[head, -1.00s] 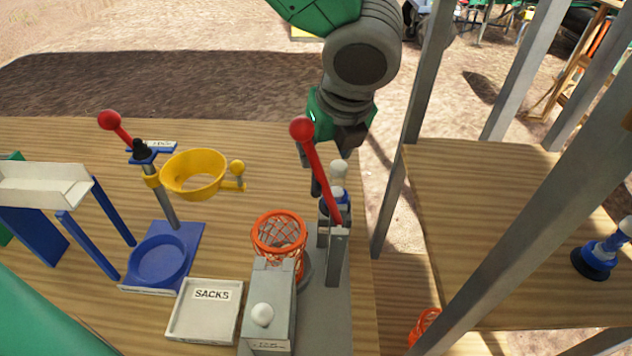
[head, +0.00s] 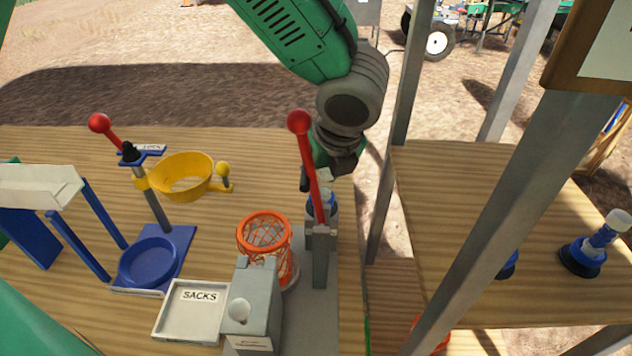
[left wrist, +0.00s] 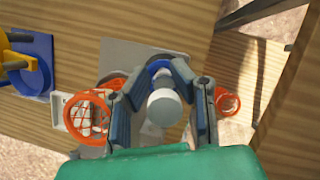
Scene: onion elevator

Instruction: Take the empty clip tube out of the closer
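The closer is a grey stand (head: 320,265) with a red-knobbed lever (head: 308,165) raised upright, behind and right of an orange net basket (head: 265,240). The clip tube (left wrist: 164,106) has a white cap and a blue collar and stands upright in the closer. In the head view it is mostly hidden by the lever and my gripper. My left gripper (head: 325,185) comes down over it from behind. In the left wrist view the gripper (left wrist: 163,85) is open, with one finger on each side of the tube and some gap beside the cap. My right gripper is not in view.
A white SACKS tray (head: 192,310) and a grey box (head: 252,305) stand at the front. Grey posts (head: 475,235) separate a right shelf (head: 450,195) holding another blue-and-white tube (head: 590,252).

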